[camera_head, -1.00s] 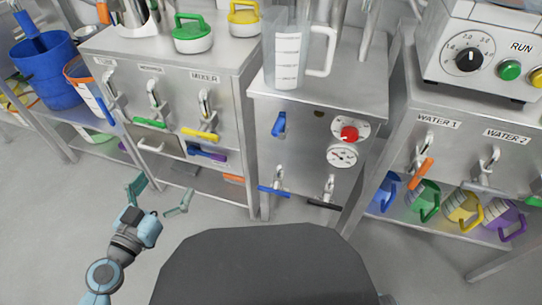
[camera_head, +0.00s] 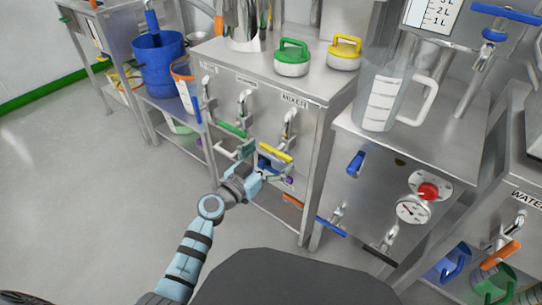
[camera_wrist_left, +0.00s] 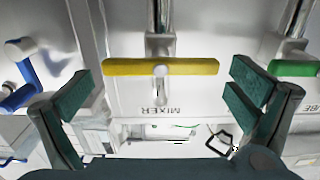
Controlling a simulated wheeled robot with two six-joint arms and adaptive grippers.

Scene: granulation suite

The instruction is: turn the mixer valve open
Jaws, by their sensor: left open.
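The mixer valve's yellow lever (camera_head: 276,153) is on the front of the left steel cabinet, under the MIXER label (camera_head: 294,101). It lies crosswise below its metal tap. In the left wrist view the yellow lever (camera_wrist_left: 190,67) spans the picture level, with the label (camera_wrist_left: 160,109) upside down. My left gripper (camera_head: 267,164) is just in front of the lever, slightly below it in the head view. Its green fingers (camera_wrist_left: 162,84) are spread wide, one off each end of the lever, with visible gaps. It holds nothing. My right gripper is out of view.
A green-levered valve (camera_head: 231,129) is left of the mixer valve. Green (camera_head: 291,66) and yellow (camera_head: 343,60) lidded items stand on the cabinet top. A clear jug (camera_head: 380,104) stands on the middle cabinet. A blue bucket (camera_head: 160,75) is at left. Floor at left is clear.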

